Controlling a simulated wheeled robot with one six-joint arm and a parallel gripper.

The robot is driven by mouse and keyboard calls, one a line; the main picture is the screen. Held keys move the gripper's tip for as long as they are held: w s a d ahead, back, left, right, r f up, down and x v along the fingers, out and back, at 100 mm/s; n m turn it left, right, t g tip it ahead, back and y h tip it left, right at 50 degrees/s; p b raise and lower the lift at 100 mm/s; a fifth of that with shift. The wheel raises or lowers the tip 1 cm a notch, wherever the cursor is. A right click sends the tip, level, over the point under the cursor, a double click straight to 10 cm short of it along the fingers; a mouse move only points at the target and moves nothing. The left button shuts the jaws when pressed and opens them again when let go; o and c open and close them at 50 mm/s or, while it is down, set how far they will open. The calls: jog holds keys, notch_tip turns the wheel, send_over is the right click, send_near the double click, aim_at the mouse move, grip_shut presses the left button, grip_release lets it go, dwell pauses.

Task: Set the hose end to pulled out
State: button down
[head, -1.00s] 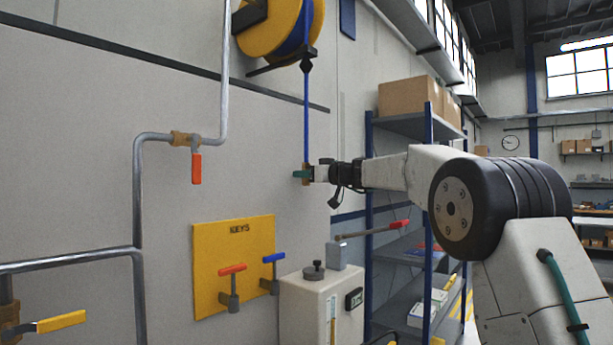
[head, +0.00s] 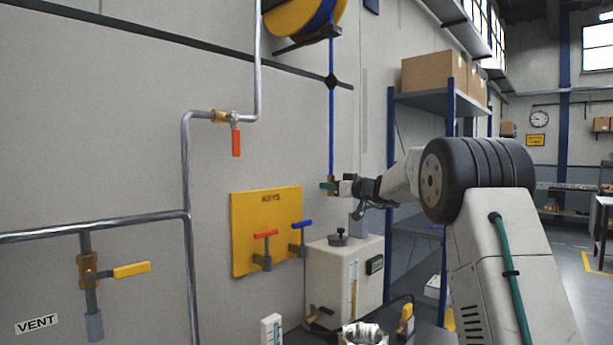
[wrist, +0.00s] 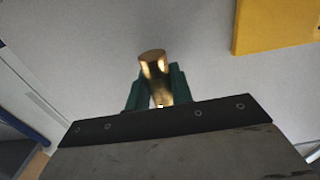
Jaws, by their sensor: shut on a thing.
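The blue hose (head: 331,130) hangs taut and nearly straight down from the yellow reel (head: 295,14) at the top. A black stop (head: 331,82) on the hose sits clearly below the reel's guide arm (head: 308,40). The brass hose end (head: 331,179) is at the bottom of the hose, mostly covered by my gripper (head: 329,186). In the wrist view the brass hose end (wrist: 154,68) stands between the green fingers of my gripper (wrist: 156,88), which are shut on it.
A yellow key board (head: 243,235) with red and blue handles is on the wall below left. A white tank (head: 318,262) stands below my gripper. Pipes (head: 188,160) with valves run at left, and a shelf rack (head: 447,130) stands behind my arm.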

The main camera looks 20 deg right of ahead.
jog(key=shift+f, duration=0.35)
jog(key=c, duration=1.3)
grip_release()
jog(key=shift+w+d, duration=0.1)
jog(key=shift+o, duration=0.2)
jog(key=shift+r, duration=0.1)
jog(key=shift+s+d, duration=0.1)
jog(key=shift+s, duration=0.35)
jog(key=v, duration=0.7)
